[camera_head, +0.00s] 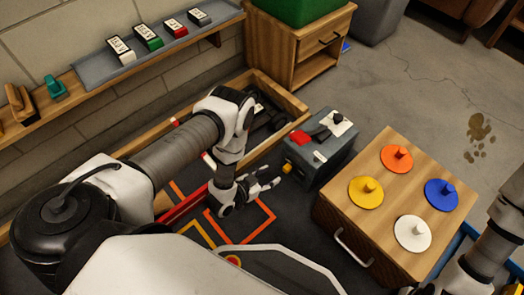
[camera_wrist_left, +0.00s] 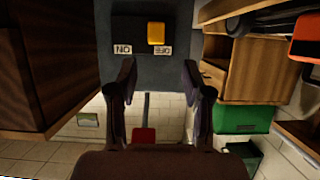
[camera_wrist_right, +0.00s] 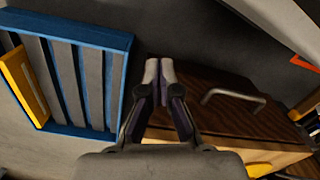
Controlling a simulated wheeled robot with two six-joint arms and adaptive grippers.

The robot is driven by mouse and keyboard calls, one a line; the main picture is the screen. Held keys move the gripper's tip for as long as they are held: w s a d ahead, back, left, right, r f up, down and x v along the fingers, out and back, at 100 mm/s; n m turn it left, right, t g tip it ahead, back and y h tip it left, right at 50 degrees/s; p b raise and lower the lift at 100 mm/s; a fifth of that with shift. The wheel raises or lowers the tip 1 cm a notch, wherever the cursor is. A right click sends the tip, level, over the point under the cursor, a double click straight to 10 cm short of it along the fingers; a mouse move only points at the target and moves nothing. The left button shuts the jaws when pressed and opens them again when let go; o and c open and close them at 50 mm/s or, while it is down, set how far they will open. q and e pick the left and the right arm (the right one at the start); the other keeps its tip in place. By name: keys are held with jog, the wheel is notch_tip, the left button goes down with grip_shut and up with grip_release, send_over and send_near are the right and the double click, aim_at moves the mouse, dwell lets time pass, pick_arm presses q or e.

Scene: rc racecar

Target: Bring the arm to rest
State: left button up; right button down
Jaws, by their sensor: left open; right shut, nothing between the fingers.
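My left arm reaches in from the left in the head view. My left gripper (camera_head: 270,184) is open and empty, low above the dark floor mat, in front of the grey box (camera_head: 312,163). In the left wrist view its two fingers (camera_wrist_left: 160,82) stand apart with nothing between them. They face the box's side with a yellow block (camera_wrist_left: 156,33) and white labels. My right arm (camera_head: 490,250) shows at the right edge of the head view. My right gripper (camera_wrist_right: 160,75) is shut and empty in the right wrist view, near the dark wooden cabinet side with a metal handle (camera_wrist_right: 232,95).
A wooden cabinet (camera_head: 330,217) with orange, yellow, blue and white knobbed discs stands right of my left gripper. A low wooden-edged tray (camera_head: 283,98) lies behind it. A blue slatted rack (camera_wrist_right: 92,36) is left of my right gripper. Open floor (camera_head: 420,90) lies at the back right.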

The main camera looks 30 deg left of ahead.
pick_arm(q)
jog(key=v, duration=0.4)
jog(key=shift+s+r, duration=0.1)
jog(key=w+d+r+p, duration=0.1)
jog(key=w+r, duration=0.3)
jog(key=r, duration=0.2)
jog(key=w+r+p, duration=0.1)
jog(key=w+r, duration=0.2)
jog(key=r, duration=0.3)
jog(key=s+a+n+g+y, duration=0.2)
jog(key=s+g, duration=0.4)
jog(key=s, duration=0.6)
jog(key=s+a+n+g+y, duration=0.2)
jog(key=s+g, duration=0.4)
jog(key=s, duration=0.6)
notch_tip(320, 180, up, 37)
jog(key=p, duration=3.9)
jog(key=shift+s+r+g+y, duration=0.2)
jog(key=shift+s+g+y, duration=0.1)
jog(key=shift+s+g, duration=0.15)
